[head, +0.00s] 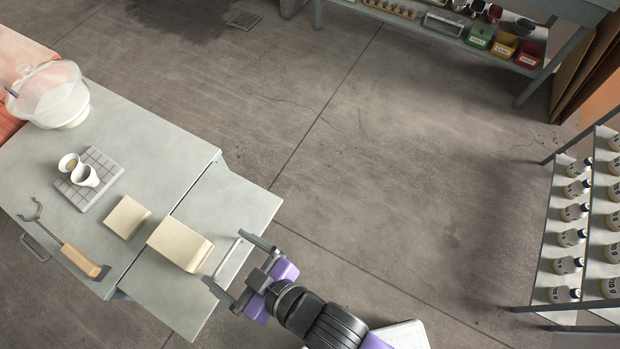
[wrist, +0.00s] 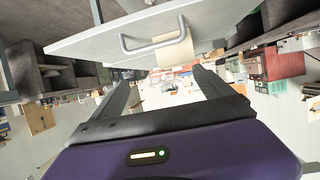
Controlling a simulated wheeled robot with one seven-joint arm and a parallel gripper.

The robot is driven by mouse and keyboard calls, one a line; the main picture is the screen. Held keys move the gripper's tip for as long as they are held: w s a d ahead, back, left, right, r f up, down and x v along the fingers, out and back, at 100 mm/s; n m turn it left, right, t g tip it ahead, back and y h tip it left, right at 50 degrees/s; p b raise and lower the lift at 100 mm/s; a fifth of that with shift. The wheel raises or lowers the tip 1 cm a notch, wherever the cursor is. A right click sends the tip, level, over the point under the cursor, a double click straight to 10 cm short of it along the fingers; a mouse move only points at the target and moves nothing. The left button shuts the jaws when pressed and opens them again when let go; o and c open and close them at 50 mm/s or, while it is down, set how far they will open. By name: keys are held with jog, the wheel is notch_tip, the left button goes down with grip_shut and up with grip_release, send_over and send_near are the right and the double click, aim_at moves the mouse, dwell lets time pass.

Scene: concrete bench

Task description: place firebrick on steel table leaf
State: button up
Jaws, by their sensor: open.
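A large cream block (head: 180,245), which looks like the firebrick, sits on the grey steel table leaf (head: 225,205), close to the seam with the main table top. A smaller cream block (head: 127,217) lies on the main top just left of it; I cannot tell if it is also firebrick. My gripper (head: 240,264) is open and empty, off the outer edge of the leaf by its bar handle (head: 228,258), apart from the large block. In the wrist view, a tan block (wrist: 176,50) shows beyond the handle (wrist: 150,42), past the open fingers (wrist: 162,85).
The main table top (head: 150,130) carries a gridded tile (head: 100,160) with small cups, a wooden-handled tool (head: 80,257) and a clear domed vessel (head: 55,95). The leaf's far and near ends are bare. A bottle rack (head: 570,235) stands right; the floor between is open.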

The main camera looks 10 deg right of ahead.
jog(key=s+d+r+m+t+h, duration=0.2)
jog(key=s+d, duration=0.1)
jog(key=d, duration=0.6)
jog(key=s+d+r+m+t+h, duration=0.1)
jog(key=s+d+m+h, duration=0.1)
jog(key=d, duration=0.6)
jog(key=s+d+r+m+t+h, duration=0.2)
jog(key=s+d, duration=0.1)
jog(key=d, duration=0.6)
jog(key=s+d+r+m+h, duration=0.3)
jog(key=s+d+r, duration=0.2)
jog(key=s+r, duration=0.1)
jog(key=shift+d+r+h, duration=0.25)
jog(key=shift+d+h, duration=0.1)
jog(key=shift+h, duration=0.05)
jog(key=shift+s+a, duration=0.1)
